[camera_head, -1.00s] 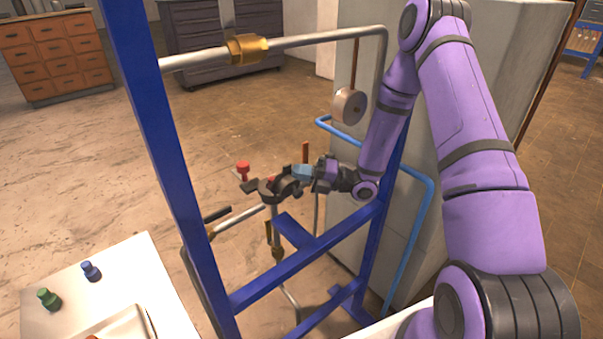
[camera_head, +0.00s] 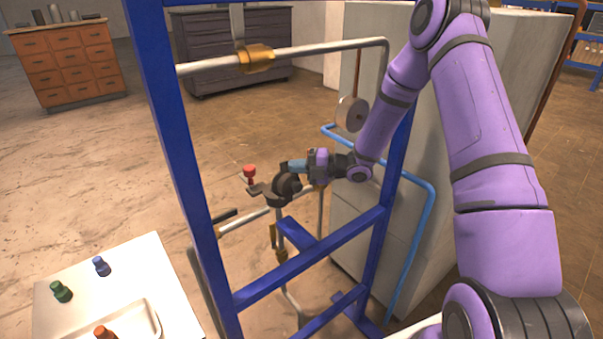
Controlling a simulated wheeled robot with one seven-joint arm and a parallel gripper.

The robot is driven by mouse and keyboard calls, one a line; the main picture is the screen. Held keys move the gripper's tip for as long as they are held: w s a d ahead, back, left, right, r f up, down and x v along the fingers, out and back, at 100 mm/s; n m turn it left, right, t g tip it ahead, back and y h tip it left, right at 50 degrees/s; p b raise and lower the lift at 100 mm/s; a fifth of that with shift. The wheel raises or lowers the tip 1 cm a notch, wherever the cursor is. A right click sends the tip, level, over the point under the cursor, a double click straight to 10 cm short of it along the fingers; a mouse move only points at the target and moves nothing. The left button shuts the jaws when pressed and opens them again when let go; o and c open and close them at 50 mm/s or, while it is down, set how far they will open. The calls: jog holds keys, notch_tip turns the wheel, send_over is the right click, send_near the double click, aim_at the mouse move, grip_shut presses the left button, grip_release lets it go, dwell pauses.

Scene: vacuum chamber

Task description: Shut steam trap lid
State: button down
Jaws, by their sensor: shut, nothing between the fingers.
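My gripper (camera_head: 257,190) is shut and empty. It points left inside the blue frame, in front of the pipework. A red knob (camera_head: 250,171) shows just behind and above its tips; whether they touch I cannot tell. A grey pipe runs below the gripper, with a brass fitting (camera_head: 277,237) on it. I cannot clearly pick out the steam trap or its lid; my gripper and wrist cover part of the pipework there.
Blue frame posts (camera_head: 178,150) and bars surround the pipework. A brass fitting (camera_head: 257,58) sits on the upper pipe. A round grey disc (camera_head: 352,114) hangs near a pale block (camera_head: 430,120). A white table (camera_head: 185,300) at lower left holds small bottles and a tray.

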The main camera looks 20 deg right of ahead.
jog(key=shift+w+a, duration=0.15)
jog(key=shift+w, duration=0.3)
jog(key=shift+w+a, duration=0.2)
jog(key=shift+w, duration=0.4)
jog(key=shift+w+a, duration=0.2)
jog(key=shift+w, duration=0.35)
